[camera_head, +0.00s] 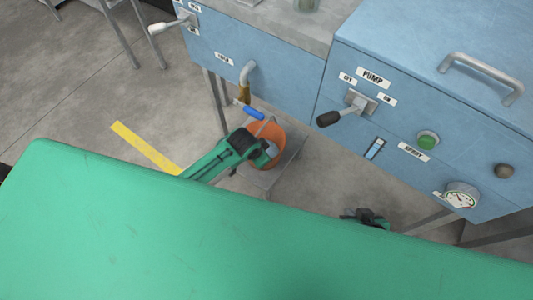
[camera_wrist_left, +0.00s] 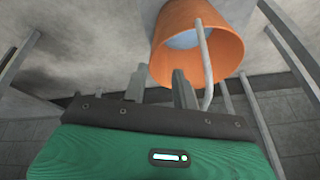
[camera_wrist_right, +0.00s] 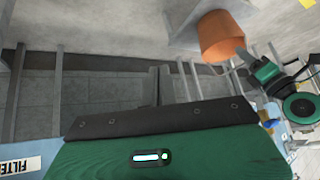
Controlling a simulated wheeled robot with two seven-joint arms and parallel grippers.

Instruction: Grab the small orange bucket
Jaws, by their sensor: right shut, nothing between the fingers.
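The small orange bucket (camera_head: 277,137) stands on a low grey platform below the tap; its open mouth and grey wire handle (camera_wrist_left: 204,62) show in the left wrist view, where the bucket (camera_wrist_left: 232,38) is at the top. My left gripper (camera_head: 265,148) is at the bucket in the head view, partly covering it. Its two fingers (camera_wrist_left: 160,88) are apart and the handle passes beside the right finger, not clearly between them. My right gripper (camera_head: 366,216) is away to the right, beyond the green surface's edge, its fingers (camera_wrist_right: 159,86) together and empty. The bucket (camera_wrist_right: 222,38) shows there too.
A tap with a blue handle (camera_head: 253,112) hangs over the bucket from a blue cabinet (camera_head: 240,55). A blue pump cabinet (camera_head: 420,100) with a lever and gauge stands right. A large green surface (camera_head: 150,240) fills the foreground. Metal legs stand near the bucket.

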